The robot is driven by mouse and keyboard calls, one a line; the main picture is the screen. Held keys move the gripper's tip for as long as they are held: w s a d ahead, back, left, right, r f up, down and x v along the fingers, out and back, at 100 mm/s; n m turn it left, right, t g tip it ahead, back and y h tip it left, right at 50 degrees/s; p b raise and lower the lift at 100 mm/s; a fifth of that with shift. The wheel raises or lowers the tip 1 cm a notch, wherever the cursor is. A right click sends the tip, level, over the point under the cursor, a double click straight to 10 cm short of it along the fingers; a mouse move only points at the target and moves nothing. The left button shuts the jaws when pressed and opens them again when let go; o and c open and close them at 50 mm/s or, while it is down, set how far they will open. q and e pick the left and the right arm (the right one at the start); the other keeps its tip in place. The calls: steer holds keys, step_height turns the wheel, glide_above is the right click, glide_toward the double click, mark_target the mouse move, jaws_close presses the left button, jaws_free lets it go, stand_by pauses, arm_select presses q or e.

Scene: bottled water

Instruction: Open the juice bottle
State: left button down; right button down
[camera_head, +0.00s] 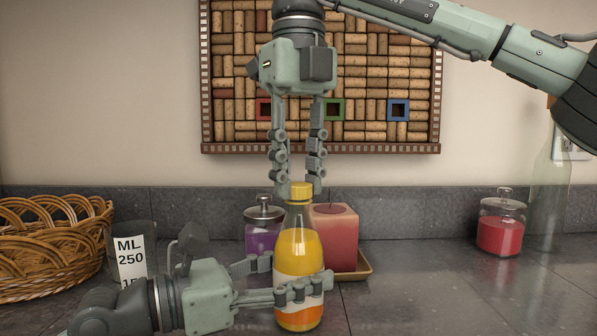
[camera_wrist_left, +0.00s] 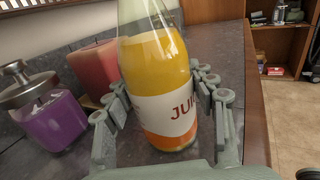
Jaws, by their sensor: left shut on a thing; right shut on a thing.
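The juice bottle (camera_head: 299,251) stands upright on the grey counter, with orange juice inside and a white and orange label. It also shows in the left wrist view (camera_wrist_left: 158,75), where its top is cut off. Its yellow cap (camera_head: 301,191) is on the neck. My left gripper (camera_head: 302,284) is shut on the bottle's lower body, with its fingers on either side of the label. It also shows in the left wrist view (camera_wrist_left: 165,100). My right gripper (camera_head: 298,185) points straight down from above and is shut on the yellow cap, its fingertips on either side.
A purple candle jar (camera_head: 262,236) and a square red candle (camera_head: 336,236) on a tray stand close behind the bottle. A wicker basket (camera_head: 60,240) and a measuring glass (camera_head: 131,260) are at left. A red candle jar (camera_head: 501,230) and a clear bottle (camera_head: 547,205) stand at right.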

steer(key=n, duration=1.5)
steer(key=shift+n, duration=0.3)
steer(key=n, duration=0.7)
steer(key=shift+n, duration=0.3)
steer(key=n, duration=0.5)
steer(key=shift+r+n, duration=0.1)
steer(key=shift+n, duration=0.3)
steer(key=shift+r, duration=0.2)
steer(key=shift+r, duration=0.9)
